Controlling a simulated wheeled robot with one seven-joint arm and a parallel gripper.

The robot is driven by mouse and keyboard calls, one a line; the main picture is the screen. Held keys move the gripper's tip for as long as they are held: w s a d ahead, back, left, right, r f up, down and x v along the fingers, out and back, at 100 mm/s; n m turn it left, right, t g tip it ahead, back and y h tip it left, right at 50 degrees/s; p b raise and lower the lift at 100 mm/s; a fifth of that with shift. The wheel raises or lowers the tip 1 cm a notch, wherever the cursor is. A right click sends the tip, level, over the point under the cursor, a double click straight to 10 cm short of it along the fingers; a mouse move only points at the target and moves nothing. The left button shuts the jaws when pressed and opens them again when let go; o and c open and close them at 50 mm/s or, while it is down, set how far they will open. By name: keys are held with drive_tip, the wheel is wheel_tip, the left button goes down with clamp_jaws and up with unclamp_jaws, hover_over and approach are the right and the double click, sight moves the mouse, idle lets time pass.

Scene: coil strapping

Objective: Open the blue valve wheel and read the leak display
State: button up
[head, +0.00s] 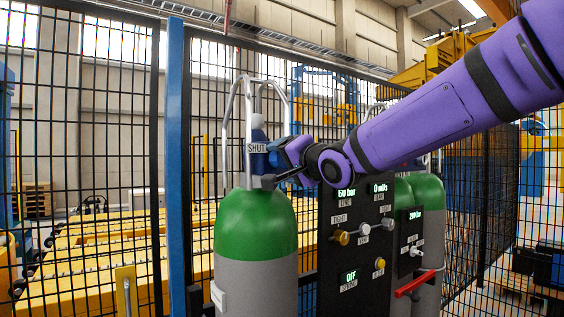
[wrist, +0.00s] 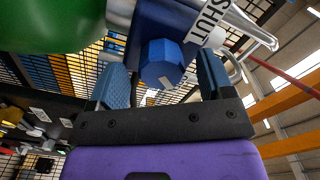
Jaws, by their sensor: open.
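The blue valve wheel (wrist: 163,62) is a faceted knob on the dark blue valve body, with a white SHUT tag (wrist: 211,36) beside it. In the head view the SHUT tag (head: 257,147) faces me above the green-topped cylinder (head: 256,225), and my gripper largely hides the wheel. My gripper (head: 284,154) reaches the valve from the right. In the wrist view its two blue fingers (wrist: 162,72) are open, one on each side of the wheel, with gaps visible. The leak display (head: 380,188) on the black panel reads about 0 ml/s in green.
The black panel (head: 338,250) also carries a line display of about 60 bar (head: 346,193), a sound display reading OFF (head: 349,277) and several knobs. A red-handled lever (head: 414,284) sticks out at right. Metal guard bars (head: 248,110) rise around the valve. Mesh fencing stands behind.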

drive_tip(key=v, duration=0.9)
drive_tip(key=shift+s+d, duration=0.2)
drive_tip(key=shift+s, duration=0.05)
drive_tip(key=s+d+f+g+h, duration=0.2)
drive_tip(key=s+d+f+h, duration=0.25)
drive_tip(key=d, duration=0.45)
drive_tip(key=s+d+f+g+h, duration=0.1)
drive_tip(key=s+d+f+h, duration=0.35)
drive_tip(key=d, duration=0.35)
drive_tip(key=s+d+f+n+g, duration=0.2)
drive_tip(key=s+f, duration=0.3)
drive_tip(key=s, duration=0.3)
drive_tip(key=s+d+f+n+g+h, duration=0.1)
drive_tip(key=s+d+f+g, duration=0.3)
drive_tip(key=s, duration=0.4)
drive_tip(key=shift+s+d+f+n+g, duration=0.2)
drive_tip(key=shift+d+f+n+g, duration=0.2)
drive_tip(key=shift+f+n, duration=0.45)
drive_tip(key=shift+w+r, duration=0.1)
drive_tip(key=shift+r, duration=0.05)
